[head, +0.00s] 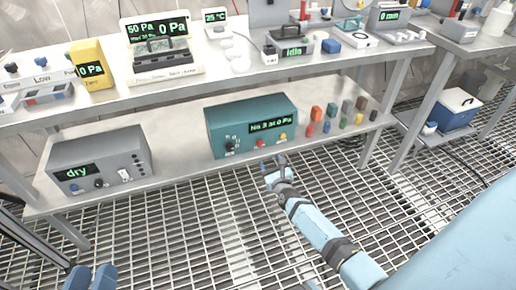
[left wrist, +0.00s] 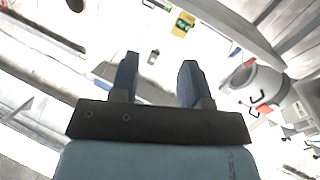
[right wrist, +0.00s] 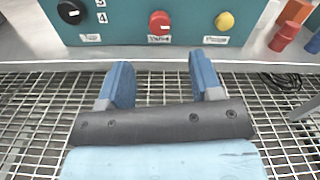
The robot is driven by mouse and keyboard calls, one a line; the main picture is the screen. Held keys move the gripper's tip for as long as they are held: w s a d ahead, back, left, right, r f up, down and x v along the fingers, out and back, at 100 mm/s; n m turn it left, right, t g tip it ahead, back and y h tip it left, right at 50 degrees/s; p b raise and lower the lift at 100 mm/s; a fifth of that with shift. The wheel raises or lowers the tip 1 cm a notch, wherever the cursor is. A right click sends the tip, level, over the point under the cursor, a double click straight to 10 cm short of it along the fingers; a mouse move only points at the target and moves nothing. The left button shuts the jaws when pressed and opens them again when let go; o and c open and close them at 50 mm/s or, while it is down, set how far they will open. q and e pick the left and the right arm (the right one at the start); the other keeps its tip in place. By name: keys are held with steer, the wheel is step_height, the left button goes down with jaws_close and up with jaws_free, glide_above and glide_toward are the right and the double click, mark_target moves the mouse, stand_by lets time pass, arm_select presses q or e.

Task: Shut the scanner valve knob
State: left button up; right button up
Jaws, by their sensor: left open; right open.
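A teal scanner box (head: 250,125) with a green display reading "No 3 at 0 Pa" stands on the lower shelf. Its front carries a black selector knob (right wrist: 72,12), a red knob (right wrist: 160,22) and a yellow knob (right wrist: 225,21). My left gripper (head: 91,277) is open and empty at the bottom left, far from the box.
A grey box reading "dry" (head: 100,160) stands left on the lower shelf. Several small coloured blocks (head: 331,110) stand right of the teal box. The upper bench holds several instruments, including a yellow meter (head: 91,66). The grated floor (head: 220,225) in front is clear.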

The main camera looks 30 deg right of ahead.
mark_target(261, 145)
steer(key=b+x, duration=0.1)
steer(key=x, duration=0.3)
steer(key=shift+w+f, duration=0.1)
steer(key=shift+f, duration=0.05)
steer(key=b+x, duration=0.2)
steer(key=x, duration=0.3)
steer(key=shift+w, duration=0.5)
arm_select(q)
steer(key=shift+w+a+f+m, duration=0.15)
steer(key=shift+w+f+m, duration=0.2)
steer(key=shift+f, duration=0.2)
steer(key=shift+w+a+f+m, duration=0.1)
steer(key=shift+w+f+m, duration=0.1)
steer(key=shift+f+m, duration=0.3)
arm_select(e)
steer(key=c, duration=0.9)
